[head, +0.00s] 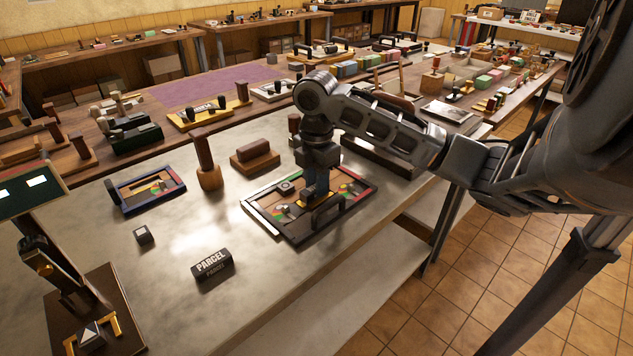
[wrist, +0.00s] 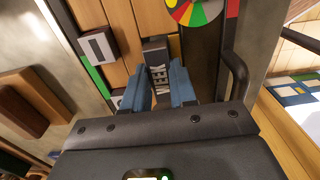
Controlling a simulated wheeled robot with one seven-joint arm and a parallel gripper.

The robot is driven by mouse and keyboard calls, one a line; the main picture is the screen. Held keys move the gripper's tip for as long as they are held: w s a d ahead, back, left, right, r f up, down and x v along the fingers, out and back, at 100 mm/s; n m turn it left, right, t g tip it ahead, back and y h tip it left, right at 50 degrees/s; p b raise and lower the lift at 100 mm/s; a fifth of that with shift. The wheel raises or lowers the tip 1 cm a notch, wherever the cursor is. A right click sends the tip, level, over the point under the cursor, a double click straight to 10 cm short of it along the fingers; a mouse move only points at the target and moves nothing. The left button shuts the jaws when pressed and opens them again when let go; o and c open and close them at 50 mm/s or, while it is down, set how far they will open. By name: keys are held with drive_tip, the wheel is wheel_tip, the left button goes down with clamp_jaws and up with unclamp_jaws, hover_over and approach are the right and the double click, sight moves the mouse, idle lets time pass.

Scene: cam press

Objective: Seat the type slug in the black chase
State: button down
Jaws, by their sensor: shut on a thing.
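My gripper (head: 314,192) is over the near part of a dark-rimmed wooden tray (head: 268,226), which looks like the black chase. In the wrist view its blue fingers (wrist: 160,85) are shut on a dark slug (wrist: 155,47) lettered WEEK. The slug is above or at the tray's wooden slats (wrist: 122,20); I cannot tell if it touches them.
A black handle (head: 327,209) rises at the tray's near edge. A PARCEL block (head: 212,265), a small cube (head: 144,233), a blue-rimmed tray (head: 122,205), a wooden-handled stamp (head: 207,165) and a brown blotter (head: 255,157) stand on the metal table.

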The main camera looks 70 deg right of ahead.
drive_tip(key=shift+f, duration=0.35)
